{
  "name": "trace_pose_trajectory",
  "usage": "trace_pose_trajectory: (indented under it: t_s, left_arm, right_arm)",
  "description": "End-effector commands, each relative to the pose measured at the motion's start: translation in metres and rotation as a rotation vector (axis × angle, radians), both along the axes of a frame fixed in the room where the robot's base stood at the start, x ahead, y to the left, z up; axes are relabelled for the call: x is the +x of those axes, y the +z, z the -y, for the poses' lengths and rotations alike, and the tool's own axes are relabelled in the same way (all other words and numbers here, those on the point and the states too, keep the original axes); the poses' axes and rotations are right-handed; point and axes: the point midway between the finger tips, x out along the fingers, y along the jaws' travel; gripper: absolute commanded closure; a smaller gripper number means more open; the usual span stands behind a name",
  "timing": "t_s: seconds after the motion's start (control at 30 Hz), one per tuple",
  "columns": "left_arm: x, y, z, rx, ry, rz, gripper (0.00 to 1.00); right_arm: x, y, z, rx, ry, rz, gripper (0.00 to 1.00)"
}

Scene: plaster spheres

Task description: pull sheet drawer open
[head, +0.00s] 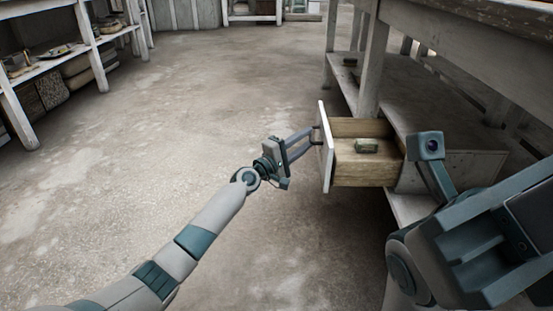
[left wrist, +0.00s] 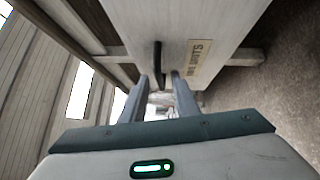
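The sheet drawer (head: 357,129) stands pulled out of the workbench on the right in the head view, and its inside shows. A small green block (head: 367,146) lies in it. The left wrist view shows its pale front (left wrist: 193,22) with a printed label (left wrist: 199,62) and a dark bar handle (left wrist: 158,60). My left gripper (head: 315,136) is at the handle on the drawer's outer side. Its fingers (left wrist: 160,80) stand apart on either side of the handle's near end, with gaps beside it. No fingers of my right gripper show.
The workbench (head: 440,20) runs along the right, with a lower shelf (head: 395,85) that carries another small green item (head: 350,62). Shelving (head: 85,40) with objects stands at the far left. The concrete floor left of the drawer is clear.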

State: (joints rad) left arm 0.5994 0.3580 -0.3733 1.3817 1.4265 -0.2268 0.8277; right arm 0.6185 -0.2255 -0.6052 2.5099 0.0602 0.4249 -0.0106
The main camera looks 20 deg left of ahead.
Motion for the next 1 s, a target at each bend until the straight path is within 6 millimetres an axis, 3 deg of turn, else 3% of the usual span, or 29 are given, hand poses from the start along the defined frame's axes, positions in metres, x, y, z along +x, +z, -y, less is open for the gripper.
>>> trace_pose_trajectory:
  t_s: [0.33,0.8,1.0]
  left_arm:
    - [-0.046,-0.005,-0.023,0.004,0.001,-0.003,0.72]
    - [-0.124,-0.019,-0.062,0.003,0.001,-0.003,0.72]
    - [-0.141,-0.022,-0.071,0.001,0.001,-0.003,0.72]
  right_arm:
    - [-0.003,0.014,0.001,0.014,0.007,0.006,0.69]
    - [0.005,0.014,0.001,0.008,-0.01,-0.025,0.69]
    - [0.007,0.012,0.001,0.009,-0.011,-0.032,0.69]
